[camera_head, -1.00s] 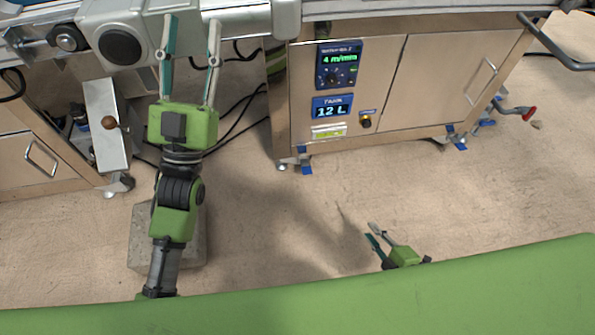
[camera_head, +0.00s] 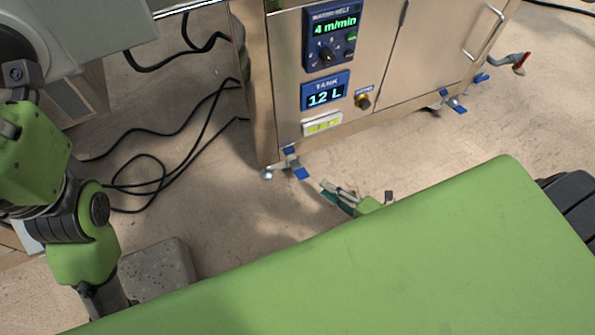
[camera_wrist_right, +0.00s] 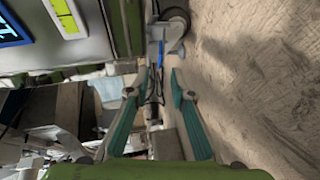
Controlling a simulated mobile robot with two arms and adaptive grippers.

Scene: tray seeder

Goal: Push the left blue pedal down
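The left blue pedal (camera_head: 301,174) sticks out from the caster at the near left corner of the steel cabinet, just above the floor. In the right wrist view a narrow blue piece (camera_wrist_right: 161,52) shows beside the caster wheel, ahead of the fingertips. My right gripper (camera_head: 323,188) is low over the floor, just right of and below the pedal in the head view, apart from it. In the wrist view its teal fingers (camera_wrist_right: 158,74) stand apart with nothing between them.
The cabinet (camera_head: 365,65) carries a belt panel and a tank display. Another blue pedal (camera_head: 455,105) sits at its right caster. Black cables (camera_head: 160,170) lie on the floor to the left. A grey block (camera_head: 158,270) stands near my left arm. Floor is clear between the casters.

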